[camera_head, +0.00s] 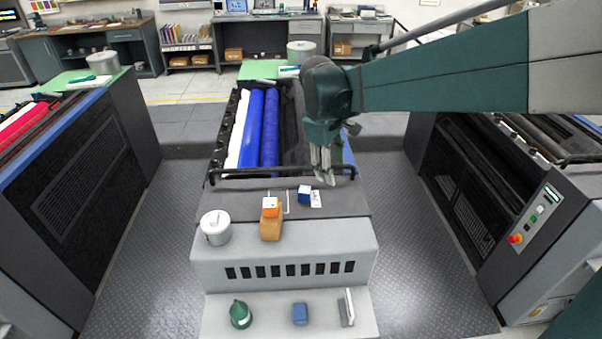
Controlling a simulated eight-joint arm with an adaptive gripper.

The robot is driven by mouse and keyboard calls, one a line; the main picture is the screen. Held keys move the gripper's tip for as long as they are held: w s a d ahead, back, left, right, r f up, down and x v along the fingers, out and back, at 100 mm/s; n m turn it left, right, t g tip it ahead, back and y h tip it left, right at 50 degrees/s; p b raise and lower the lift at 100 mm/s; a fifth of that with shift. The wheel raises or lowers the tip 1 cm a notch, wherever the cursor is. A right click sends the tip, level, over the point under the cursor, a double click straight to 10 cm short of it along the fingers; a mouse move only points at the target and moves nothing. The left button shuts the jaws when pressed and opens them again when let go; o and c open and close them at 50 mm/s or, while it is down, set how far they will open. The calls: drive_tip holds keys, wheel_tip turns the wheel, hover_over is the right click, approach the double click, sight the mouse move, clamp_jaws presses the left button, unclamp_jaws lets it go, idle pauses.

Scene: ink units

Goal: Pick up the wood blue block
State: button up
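Two blue blocks show in the head view, and I cannot tell from their look which is the wood one. One blue block (304,194) sits on the dark upper deck of the middle machine, beside or partly on a small white card (316,199). The other blue block (300,313) lies on the light grey lower step. My gripper (325,183) points down just above and to the right of the upper blue block, apparently apart from it. Its fingers look close together, and the gap is too small to judge. Nothing shows between them.
A grey lidded can (216,228) is further left. A green cone-shaped thing (240,314) and a grey upright piece (347,308) flank the lower block. Rollers (270,128) lie behind.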

drive_tip(key=w+a+f+n+g+h, duration=0.1)
drive_tip(key=w+a+f+n, duration=0.2)
drive_tip(key=w+a+f, duration=0.4)
drive_tip(key=n+g+h, duration=0.1)
drive_tip(key=n, duration=0.1)
hover_over(304, 189)
drive_tip(key=a, duration=0.2)
drive_tip(key=f, duration=0.5)
drive_tip(key=shift+w+d+f, duration=0.1)
drive_tip(key=shift+w+f, duration=0.1)
drive_tip(key=shift+f, duration=0.05)
drive_tip(key=shift+w+a+f+g, duration=0.25)
drive_tip(key=shift+f+g, duration=0.05)
drive_tip(key=shift+f, duration=0.2)
drive_tip(key=shift+x, duration=1.3)
drive_tip(key=shift+s+x, duration=0.2)
drive_tip(key=shift+x, duration=2.4)
drive_tip(key=shift+a, duration=0.15)
